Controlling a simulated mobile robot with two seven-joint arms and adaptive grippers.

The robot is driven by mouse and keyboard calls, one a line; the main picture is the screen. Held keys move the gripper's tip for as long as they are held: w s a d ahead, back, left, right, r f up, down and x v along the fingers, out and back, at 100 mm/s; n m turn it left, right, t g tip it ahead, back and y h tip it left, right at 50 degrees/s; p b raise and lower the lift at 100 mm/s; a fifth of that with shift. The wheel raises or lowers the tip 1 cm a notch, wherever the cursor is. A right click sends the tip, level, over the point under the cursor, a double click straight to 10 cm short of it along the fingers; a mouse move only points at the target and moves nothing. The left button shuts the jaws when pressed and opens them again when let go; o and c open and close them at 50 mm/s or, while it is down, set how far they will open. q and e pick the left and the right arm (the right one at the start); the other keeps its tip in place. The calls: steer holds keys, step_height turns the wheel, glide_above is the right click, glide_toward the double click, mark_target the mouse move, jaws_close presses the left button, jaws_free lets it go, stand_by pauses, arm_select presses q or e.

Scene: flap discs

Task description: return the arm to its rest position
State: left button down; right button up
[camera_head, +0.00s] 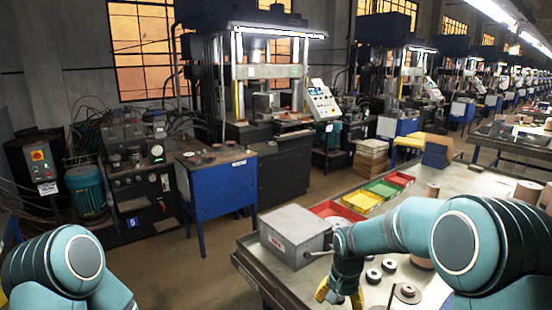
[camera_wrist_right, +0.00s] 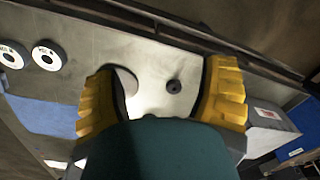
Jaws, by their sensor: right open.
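My right arm reaches over the workbench (camera_head: 291,279) in the head view. My right gripper (camera_head: 340,297) has yellow fingers and hangs low over the bench, beside the grey metal box (camera_head: 297,231). In the right wrist view the gripper (camera_wrist_right: 160,95) is open, its two yellow fingers wide apart with nothing held between them. A small dark ring (camera_wrist_right: 174,87) lies on the bench surface beyond the fingers. My left arm shows only as a shoulder and upper link at the lower left of the head view; its gripper is out of view.
Several discs, one dark (camera_head: 374,276), lie on the bench near my right gripper. Red, green (camera_head: 382,189) and yellow (camera_head: 362,201) trays stand behind the grey box. A blue cabinet (camera_head: 220,190) and presses stand across the aisle. Two labelled discs (camera_wrist_right: 47,55) show in the wrist view.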

steer(key=s+a+f+n+y+b, duration=0.1)
steer(key=s+f+b, duration=0.1)
steer(key=f, duration=0.6)
steer(key=s+a+f+n+y+b, duration=0.1)
steer(key=s+f, duration=0.2)
steer(key=f, duration=0.5)
steer(key=s+a+f+b, duration=0.1)
steer(key=s+f+b, duration=0.1)
steer(key=s+f, duration=0.4)
steer(key=s+a+f+n+t+y+b, duration=0.1)
steer(key=s+a+f+b, duration=0.1)
steer(key=s+f, duration=0.4)
steer(key=s+b, duration=0.1)
steer(key=s, duration=0.3)
steer(key=shift+a, duration=0.3)
arm_select(q)
step_height(320, 180, down, 10)
steer(key=shift+d+g, duration=0.4)
steer(key=shift+d, duration=0.05)
arm_select(e)
steer(key=shift+f, duration=0.1)
steer(key=shift+c, duration=0.3)
